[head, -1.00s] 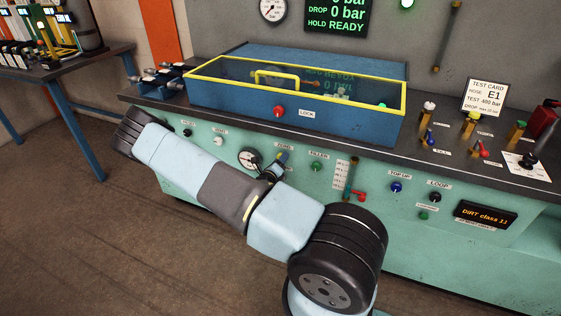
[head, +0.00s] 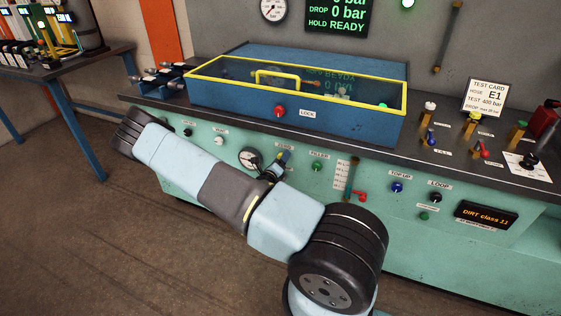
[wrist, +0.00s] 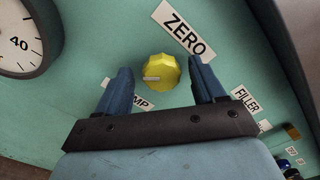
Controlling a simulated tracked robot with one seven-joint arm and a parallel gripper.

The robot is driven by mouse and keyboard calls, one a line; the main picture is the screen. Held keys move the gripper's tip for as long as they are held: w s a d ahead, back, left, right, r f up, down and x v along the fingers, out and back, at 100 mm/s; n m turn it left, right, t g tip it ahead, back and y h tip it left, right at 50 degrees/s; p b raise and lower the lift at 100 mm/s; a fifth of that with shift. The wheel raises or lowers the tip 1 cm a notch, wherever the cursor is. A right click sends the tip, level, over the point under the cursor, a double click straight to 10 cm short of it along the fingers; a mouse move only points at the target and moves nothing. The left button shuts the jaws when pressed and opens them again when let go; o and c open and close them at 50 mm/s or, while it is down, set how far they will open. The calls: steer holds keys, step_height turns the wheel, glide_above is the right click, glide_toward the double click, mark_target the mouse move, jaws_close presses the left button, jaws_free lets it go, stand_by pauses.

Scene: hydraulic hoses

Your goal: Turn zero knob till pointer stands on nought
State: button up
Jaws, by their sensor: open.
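The yellow zero knob (wrist: 160,72) shows in the wrist view below its ZERO label (wrist: 184,34). My gripper (wrist: 160,67) is open, with one blue finger on each side of the knob. Gaps show between the fingers and the knob. In the head view my gripper (head: 282,158) is at the green front panel, and the knob cannot be made out clearly there. The round white gauge (head: 249,159) is just left of the gripper. Part of its dial (wrist: 21,38), with the number 40, shows in the wrist view; its pointer's exact reading cannot be told.
The filler knob (head: 317,166) and a red-handled valve (head: 360,196) are right of my gripper. The blue box (head: 350,130) with a yellow-framed lid stands on the bench above.

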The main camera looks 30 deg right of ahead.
steer(key=v, duration=1.3)
steer(key=shift+s+a, duration=0.25)
steer(key=shift+a, duration=0.05)
steer(key=s+r+m+g+y, duration=0.1)
steer(key=s+r+m+g, duration=0.25)
steer(key=r+m, duration=0.45)
steer(key=s+r+m+g+y, duration=0.1)
steer(key=s+r+m+g, duration=0.2)
steer(key=r+m+g, duration=0.35)
steer(key=s+r+m+g+y, duration=0.2)
steer(key=s+r+m+g, duration=0.1)
steer(key=r+m, duration=0.6)
steer(key=s+a+r+m+t+y, duration=0.3)
steer(key=s+a+r+m+y, duration=0.2)
steer(key=s+r, duration=0.3)
steer(key=s+a+r+m+t+y, duration=0.4)
steer(key=s+r+m, duration=0.3)
steer(key=r, duration=0.7)
steer(key=shift+s+a+r+t+y, duration=0.35)
steer(key=shift+s+a+y, duration=0.15)
steer(key=shift+a+y, duration=0.1)
steer(key=shift+m, duration=0.25)
